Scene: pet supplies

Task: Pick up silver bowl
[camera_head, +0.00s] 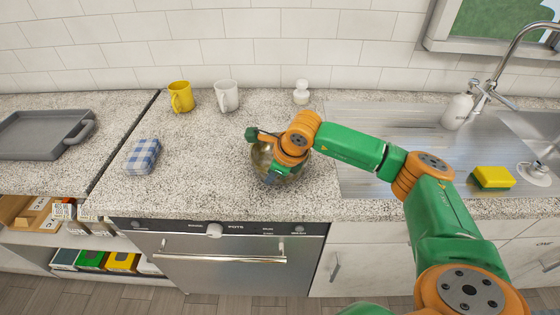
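A silver bowl (262,160) with a brownish sheen sits on the speckled counter, left of the sink. My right arm comes in from the right, and my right gripper (260,157) is directly over the bowl. The gripper's fingers straddle the bowl area, one toward the back left and one toward the front. The wrist hides much of the bowl, and I cannot tell whether the fingers touch it. The fingers look spread apart. My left gripper is not in view.
A yellow mug (181,97), a white mug (226,96) and a small white figure (301,92) stand behind the bowl. A blue checked cloth (143,156) lies left. A grey tray (38,133) is far left.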

